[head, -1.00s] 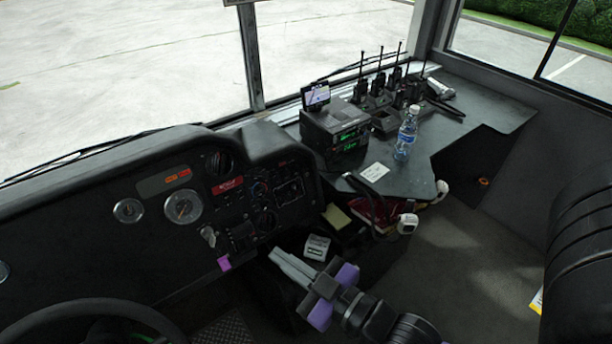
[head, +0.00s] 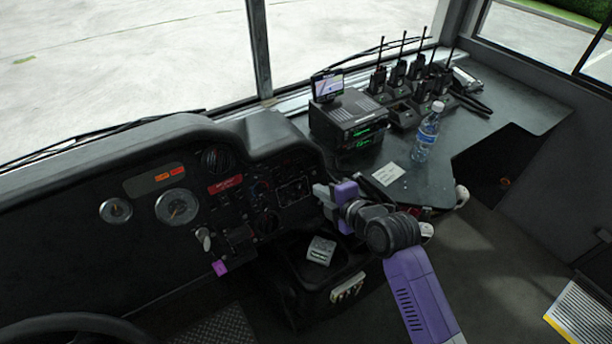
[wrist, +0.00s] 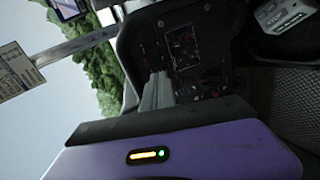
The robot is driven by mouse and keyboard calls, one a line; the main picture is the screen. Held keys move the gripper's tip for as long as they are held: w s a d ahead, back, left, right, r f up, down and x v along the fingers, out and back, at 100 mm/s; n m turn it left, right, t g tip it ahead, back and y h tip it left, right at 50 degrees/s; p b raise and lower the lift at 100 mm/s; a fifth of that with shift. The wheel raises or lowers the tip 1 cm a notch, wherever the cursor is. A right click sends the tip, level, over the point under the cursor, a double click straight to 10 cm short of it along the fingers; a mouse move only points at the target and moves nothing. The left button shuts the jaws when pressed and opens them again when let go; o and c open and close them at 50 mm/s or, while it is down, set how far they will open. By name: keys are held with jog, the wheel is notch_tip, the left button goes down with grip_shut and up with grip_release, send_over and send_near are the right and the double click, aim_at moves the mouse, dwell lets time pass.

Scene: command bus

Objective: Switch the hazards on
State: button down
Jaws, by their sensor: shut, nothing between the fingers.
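The black dashboard (head: 215,250) carries round gauges, two orange indicator blocks (head: 169,175), a red label strip (head: 225,184) and a cluster of knobs and switches (head: 268,195). I cannot tell which control is the hazard switch. My gripper (head: 318,190) is shut and empty, just right of the dashboard's right end, its fingers pointing toward the switch panel. In the wrist view the shut fingers (wrist: 157,90) lie in front of a switch panel (wrist: 185,48) with small red marks. No contact with it can be made out.
A radio box (head: 345,122) with a small screen (head: 327,86) stands on the side counter, with several walkie-talkies (head: 400,80) and a water bottle (head: 427,132). The steering wheel (head: 75,328) is at lower left.

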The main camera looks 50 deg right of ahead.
aim_at(291, 177)
jog(key=shift+s+a+f+n, duration=0.1)
jog(key=shift+f+n, duration=0.1)
jog(key=shift+n, duration=0.4)
jog(key=p+x, duration=0.1)
jog(key=x, duration=0.6)
jog(key=p+x, duration=0.1)
jog(key=x, duration=0.6)
jog(key=shift+a+f, duration=0.1)
jog(key=shift+a, duration=0.1)
jog(key=shift+f, duration=0.1)
jog(key=b, duration=0.4)
jog(key=shift+f, duration=0.4)
jog(key=shift+r+p, duration=0.4)
